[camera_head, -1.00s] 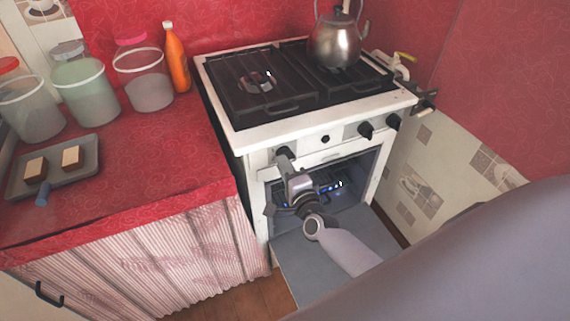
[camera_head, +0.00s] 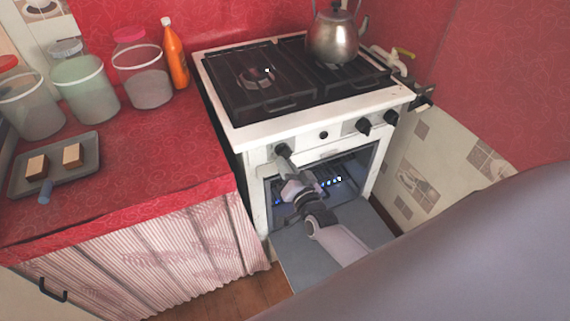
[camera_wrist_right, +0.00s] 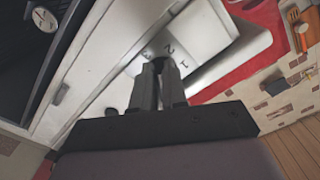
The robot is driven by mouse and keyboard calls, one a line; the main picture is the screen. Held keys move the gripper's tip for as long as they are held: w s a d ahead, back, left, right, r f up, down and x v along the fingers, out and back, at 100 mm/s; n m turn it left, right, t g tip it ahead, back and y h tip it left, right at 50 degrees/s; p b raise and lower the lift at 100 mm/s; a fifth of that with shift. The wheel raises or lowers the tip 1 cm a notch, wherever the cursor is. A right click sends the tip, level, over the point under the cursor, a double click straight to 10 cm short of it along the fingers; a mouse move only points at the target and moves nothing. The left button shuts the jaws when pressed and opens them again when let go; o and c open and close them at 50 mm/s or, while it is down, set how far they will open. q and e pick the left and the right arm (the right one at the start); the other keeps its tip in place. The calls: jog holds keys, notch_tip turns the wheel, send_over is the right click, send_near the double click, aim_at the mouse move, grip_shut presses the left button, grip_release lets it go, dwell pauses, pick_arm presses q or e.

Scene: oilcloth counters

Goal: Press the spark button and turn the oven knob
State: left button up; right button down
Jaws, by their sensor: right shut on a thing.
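The oven knob (camera_head: 282,149) is the dark leftmost knob on the white stove's front panel. My right gripper (camera_head: 285,156) is shut on it. In the right wrist view my right gripper (camera_wrist_right: 160,80) has both fingers around the dark knob (camera_wrist_right: 159,63), most of it hidden between them. The digits 1, 2 and 3 show on the panel around it. Blue flames (camera_head: 338,179) show inside the open oven (camera_head: 345,168). My left gripper is not in view.
The oven door (camera_head: 290,262) hangs open below my right arm. A kettle (camera_head: 334,38) stands on the hob. The red counter (camera_head: 150,165) at left holds jars, an orange bottle (camera_head: 174,55) and a tray (camera_head: 88,178).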

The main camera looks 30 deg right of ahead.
jog(key=n, duration=0.4)
jog(key=d+n, duration=0.1)
jog(key=n, duration=0.1)
jog(key=shift+f+n, duration=0.15)
jog(key=shift+n, duration=0.15)
jog(key=shift+s, duration=0.1)
dwell(0.4)
jog(key=c, duration=1.2)
grip_release()
jog(key=shift+o, duration=0.2)
jog(key=shift+p, duration=0.3)
jog(key=s, duration=0.7)
jog(key=shift+a+p, duration=0.25)
jog(key=shift+p, duration=0.05)
